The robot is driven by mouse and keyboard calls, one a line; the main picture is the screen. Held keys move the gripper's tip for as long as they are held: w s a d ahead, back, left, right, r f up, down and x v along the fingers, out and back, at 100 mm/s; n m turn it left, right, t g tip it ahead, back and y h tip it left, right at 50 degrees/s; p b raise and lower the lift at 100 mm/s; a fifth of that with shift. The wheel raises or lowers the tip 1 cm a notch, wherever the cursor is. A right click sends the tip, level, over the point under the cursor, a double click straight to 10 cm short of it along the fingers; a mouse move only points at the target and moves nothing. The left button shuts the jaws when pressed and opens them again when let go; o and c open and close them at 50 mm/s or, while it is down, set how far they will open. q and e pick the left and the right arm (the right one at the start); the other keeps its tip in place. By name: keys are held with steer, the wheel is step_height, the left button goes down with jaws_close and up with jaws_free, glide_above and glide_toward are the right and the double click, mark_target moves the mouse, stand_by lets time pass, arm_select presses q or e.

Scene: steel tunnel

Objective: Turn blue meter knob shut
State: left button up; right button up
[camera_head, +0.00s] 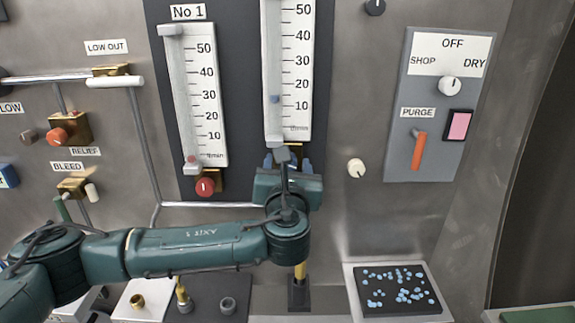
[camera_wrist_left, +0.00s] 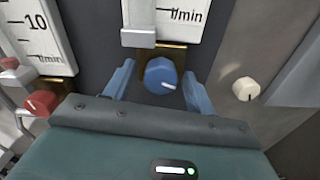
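The blue meter knob (camera_wrist_left: 161,74) sits on a brass block at the foot of the right-hand flow meter (camera_head: 289,75). Its white pointer mark faces right and slightly down in the left wrist view. My left gripper (camera_wrist_left: 160,85) is open, with one blue finger on each side of the knob and a visible gap on both sides. In the head view my left gripper (camera_head: 288,160) hides most of the knob. A blue float stands near 12 in this meter's tube. My right gripper is not in view.
A red knob (camera_head: 205,187) sits under the left meter, No 1 (camera_head: 205,95). A cream knob (camera_head: 356,168) is on the wall to the right. A grey panel (camera_head: 439,104) has a selector and an orange purge lever. A tray (camera_head: 400,290) of blue beads is below.

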arm_select(q)
steer(key=c, duration=0.9)
steer(key=shift+c, duration=0.2)
